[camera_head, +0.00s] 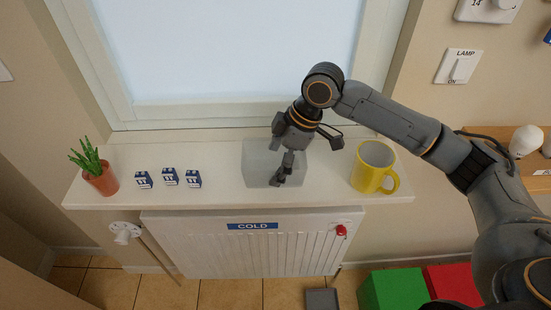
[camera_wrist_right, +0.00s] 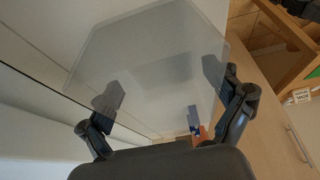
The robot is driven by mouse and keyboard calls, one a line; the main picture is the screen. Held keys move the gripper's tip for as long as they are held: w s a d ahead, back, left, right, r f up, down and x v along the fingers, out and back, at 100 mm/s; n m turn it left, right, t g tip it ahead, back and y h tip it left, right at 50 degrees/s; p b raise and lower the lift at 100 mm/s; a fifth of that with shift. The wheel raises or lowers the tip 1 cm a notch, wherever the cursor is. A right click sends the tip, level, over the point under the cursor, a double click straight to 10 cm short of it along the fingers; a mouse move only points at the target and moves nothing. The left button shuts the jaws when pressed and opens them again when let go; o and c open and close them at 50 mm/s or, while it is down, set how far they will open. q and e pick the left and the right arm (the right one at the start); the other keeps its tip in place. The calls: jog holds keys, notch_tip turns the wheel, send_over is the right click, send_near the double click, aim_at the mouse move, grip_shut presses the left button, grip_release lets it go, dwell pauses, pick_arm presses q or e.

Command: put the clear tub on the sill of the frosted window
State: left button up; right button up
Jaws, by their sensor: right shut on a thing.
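The clear tub (camera_head: 257,164) is a see-through grey box in front of the sill's middle part in the head view. It fills much of the right wrist view (camera_wrist_right: 150,50). My right gripper (camera_head: 284,170) is shut on the tub, with its fingers pointing down at it; in the wrist view its fingers (camera_wrist_right: 166,112) lie at both sides of the tub. The white sill (camera_head: 225,194) runs below the frosted window (camera_head: 230,50). I cannot tell whether the tub's base touches the sill. My left gripper is out of view.
A potted plant (camera_head: 101,180) and three small blue boxes (camera_head: 169,177) stand on the sill left of the tub. A yellow mug (camera_head: 373,170) stands close on its right. A radiator (camera_head: 255,250) labelled COLD is below. Bare sill shows between boxes and tub.

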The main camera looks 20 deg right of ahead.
jog(key=o, duration=0.9)
jog(key=shift+c, duration=0.2)
jog(key=shift+r, duration=0.1)
jog(key=b+v, duration=0.1)
jog(key=v, duration=1.1)
